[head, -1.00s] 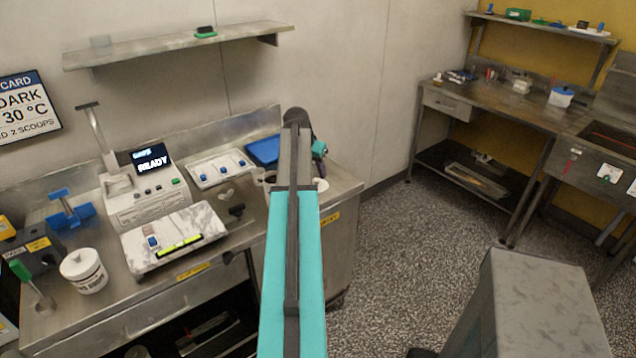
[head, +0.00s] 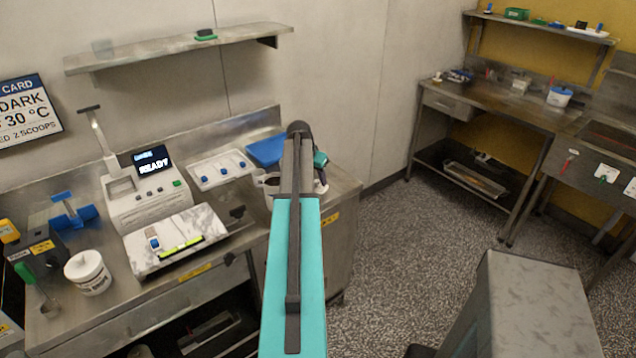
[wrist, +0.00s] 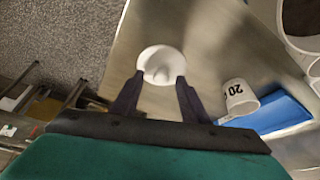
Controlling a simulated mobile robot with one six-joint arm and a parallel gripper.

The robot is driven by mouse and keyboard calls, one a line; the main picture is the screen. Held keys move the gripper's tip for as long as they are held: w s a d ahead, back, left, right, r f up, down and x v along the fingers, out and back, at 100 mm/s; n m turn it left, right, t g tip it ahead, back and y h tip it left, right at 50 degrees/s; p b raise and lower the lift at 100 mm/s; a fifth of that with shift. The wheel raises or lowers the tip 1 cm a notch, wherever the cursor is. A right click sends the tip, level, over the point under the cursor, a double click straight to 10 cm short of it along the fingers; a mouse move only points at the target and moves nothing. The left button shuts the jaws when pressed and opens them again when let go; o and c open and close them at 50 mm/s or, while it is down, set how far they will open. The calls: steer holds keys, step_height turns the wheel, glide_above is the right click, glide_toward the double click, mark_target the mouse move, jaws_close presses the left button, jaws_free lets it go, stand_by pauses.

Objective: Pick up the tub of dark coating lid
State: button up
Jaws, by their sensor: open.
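A round white lid (wrist: 161,62) with a small knob lies near the edge of the steel bench in the wrist view. My gripper (wrist: 161,78) is open, its two dark fingers pointing at the lid, with a tip toward each side of it. I cannot tell how far above the lid the tips are. In the head view my gripper (head: 319,162) is beyond my arm at the bench's right end, and the lid there is mostly hidden.
A white cup (wrist: 240,97) marked 20 stands close beside my gripper, with a blue tray (wrist: 283,112) past it. The bench also holds a device reading READY (head: 150,200) and a white tray (head: 222,172).

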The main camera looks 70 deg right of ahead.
steer(key=shift+d+f, duration=0.15)
steer(key=shift+f, duration=0.25)
jaws_close()
stand_by(0.4)
